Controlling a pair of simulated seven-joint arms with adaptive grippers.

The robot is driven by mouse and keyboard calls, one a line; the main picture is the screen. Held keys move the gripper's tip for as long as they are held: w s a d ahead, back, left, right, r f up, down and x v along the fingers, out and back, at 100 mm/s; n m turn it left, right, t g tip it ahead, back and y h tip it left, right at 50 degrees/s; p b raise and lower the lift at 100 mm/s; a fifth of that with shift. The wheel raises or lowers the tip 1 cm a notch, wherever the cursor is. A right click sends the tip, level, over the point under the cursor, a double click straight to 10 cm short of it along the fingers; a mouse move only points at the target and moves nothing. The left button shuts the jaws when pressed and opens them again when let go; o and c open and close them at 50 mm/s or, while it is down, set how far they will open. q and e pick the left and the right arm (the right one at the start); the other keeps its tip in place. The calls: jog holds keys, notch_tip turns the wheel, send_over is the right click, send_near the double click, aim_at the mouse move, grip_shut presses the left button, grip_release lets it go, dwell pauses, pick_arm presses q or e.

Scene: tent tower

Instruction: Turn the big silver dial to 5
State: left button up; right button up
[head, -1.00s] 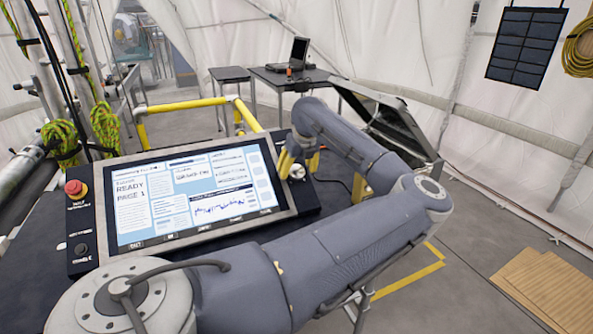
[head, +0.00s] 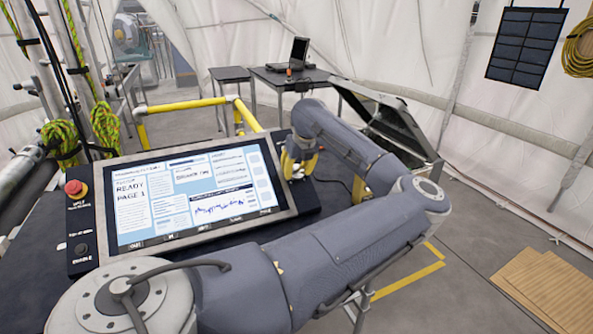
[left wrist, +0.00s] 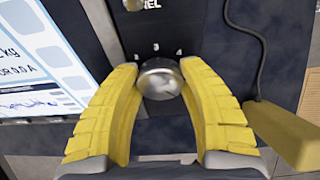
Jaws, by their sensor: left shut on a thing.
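The big silver dial (left wrist: 159,79) sits on the dark panel beside the screen, in the middle of the left wrist view. The marks 3 and 4 show above it; any marks lower down are hidden. My left gripper (left wrist: 160,82) has its yellow fingers on both sides of the dial and is shut on it. In the head view my left gripper (head: 298,165) is at the right edge of the screen console and hides most of the dial. My right gripper is in neither view.
The lit screen (head: 195,195) lies left of my gripper. A red stop button (head: 75,188) is on the console's left end. An open case (head: 385,125) stands behind my arm.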

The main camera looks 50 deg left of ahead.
pick_arm(q)
jog(key=n+t, duration=0.1)
jog(key=n, duration=0.2)
jog(key=shift+s+n, duration=0.15)
jog(key=shift+n, duration=0.25)
jog(key=shift+n+t, duration=0.4)
jog(key=shift+n, duration=1.7)
jog(key=shift+s, duration=0.1)
jog(key=o, duration=1.3)
jog(key=shift+c, duration=0.2)
jog(key=v, duration=1.2)
jog(key=shift+s+f, duration=0.1)
jog(key=shift+f, duration=0.05)
